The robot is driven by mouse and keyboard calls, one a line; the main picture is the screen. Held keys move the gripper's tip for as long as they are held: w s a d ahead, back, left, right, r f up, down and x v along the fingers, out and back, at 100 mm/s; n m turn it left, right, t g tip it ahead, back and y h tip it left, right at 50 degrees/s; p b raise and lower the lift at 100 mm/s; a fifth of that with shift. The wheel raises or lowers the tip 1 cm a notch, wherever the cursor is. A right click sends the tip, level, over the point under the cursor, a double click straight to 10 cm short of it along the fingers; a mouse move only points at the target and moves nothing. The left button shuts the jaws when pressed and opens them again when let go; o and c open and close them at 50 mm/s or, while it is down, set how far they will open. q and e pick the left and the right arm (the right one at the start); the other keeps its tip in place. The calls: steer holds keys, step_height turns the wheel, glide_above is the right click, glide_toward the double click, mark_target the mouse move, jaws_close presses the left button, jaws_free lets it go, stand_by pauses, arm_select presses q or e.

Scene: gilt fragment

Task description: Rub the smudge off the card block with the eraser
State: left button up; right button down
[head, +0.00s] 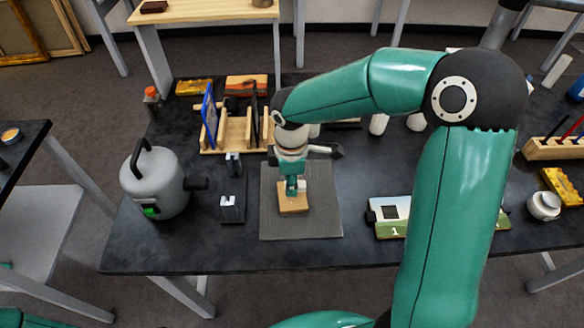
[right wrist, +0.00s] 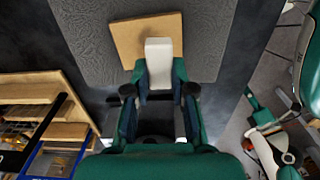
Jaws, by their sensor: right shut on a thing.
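The card block (head: 293,203), a flat tan square, lies on the dark grey mat (head: 318,226) in the head view. It also shows in the right wrist view (right wrist: 128,38), turned slightly against the mat. My right gripper (head: 291,186) points down over the block. In the right wrist view my right gripper (right wrist: 159,85) is shut on the white eraser (right wrist: 158,56). The eraser's far end overlaps the block; whether it touches cannot be told. My left gripper is not in view.
A grey canister (head: 152,182) and a small dark stand (head: 232,208) are left of the mat. A wooden rack (head: 236,135) with upright panels is behind left. A picture card (head: 388,215) is to the right. The table's front edge is clear.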

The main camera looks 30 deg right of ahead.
steer(key=shift+r+p, duration=0.95)
steer(key=shift+r, duration=0.6)
steer(key=shift+f, duration=0.15)
